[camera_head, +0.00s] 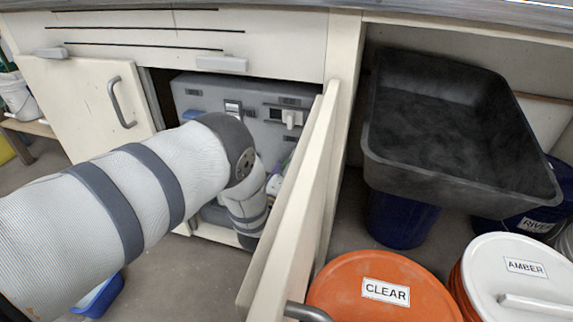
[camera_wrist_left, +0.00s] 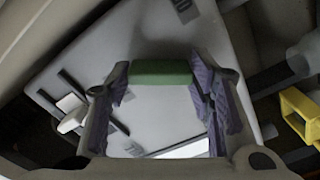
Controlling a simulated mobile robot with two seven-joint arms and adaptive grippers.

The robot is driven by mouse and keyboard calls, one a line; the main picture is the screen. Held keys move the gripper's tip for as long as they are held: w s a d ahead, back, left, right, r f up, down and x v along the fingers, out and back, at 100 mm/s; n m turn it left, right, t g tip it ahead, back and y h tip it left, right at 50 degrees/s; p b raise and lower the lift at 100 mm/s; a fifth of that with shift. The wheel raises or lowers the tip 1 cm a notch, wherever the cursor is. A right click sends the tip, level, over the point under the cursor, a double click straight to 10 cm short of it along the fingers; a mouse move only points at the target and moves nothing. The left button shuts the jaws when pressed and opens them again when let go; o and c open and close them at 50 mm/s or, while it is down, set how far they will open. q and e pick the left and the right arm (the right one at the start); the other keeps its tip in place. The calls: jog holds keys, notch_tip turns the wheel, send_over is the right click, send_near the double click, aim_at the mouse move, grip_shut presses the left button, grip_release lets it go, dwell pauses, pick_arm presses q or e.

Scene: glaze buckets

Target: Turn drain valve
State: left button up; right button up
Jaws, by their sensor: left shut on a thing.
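My left arm reaches into the open cabinet under the counter in the head view. My left gripper (camera_wrist_left: 163,78) shows in the left wrist view with its purple-padded fingers on either side of a green bar-like handle (camera_wrist_left: 161,73), shut on it. The handle lies in front of a pale grey panel or box. Whether this is the drain valve's handle, and how far it is turned, I cannot tell. In the head view the arm and the open door largely hide the fingers and the handle. My right gripper is not in view.
A grey box (camera_head: 255,112) with latches stands inside the cabinet. The open door (camera_head: 285,205) is close to my left arm's right side. A yellow bracket-like part (camera_wrist_left: 298,116) shows right of the gripper. A black tub (camera_head: 440,130), orange-lidded bucket (camera_head: 345,290) and white-lidded bucket (camera_head: 500,255) stand right.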

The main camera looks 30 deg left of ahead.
pick_arm(q)
jog(key=m+p, duration=0.1)
jog(key=m, duration=1)
jog(key=shift+m, duration=0.4)
dwell(0.3)
jog(key=o, duration=1.2)
jog(key=shift+c, duration=0.2)
jog(key=v, duration=1.2)
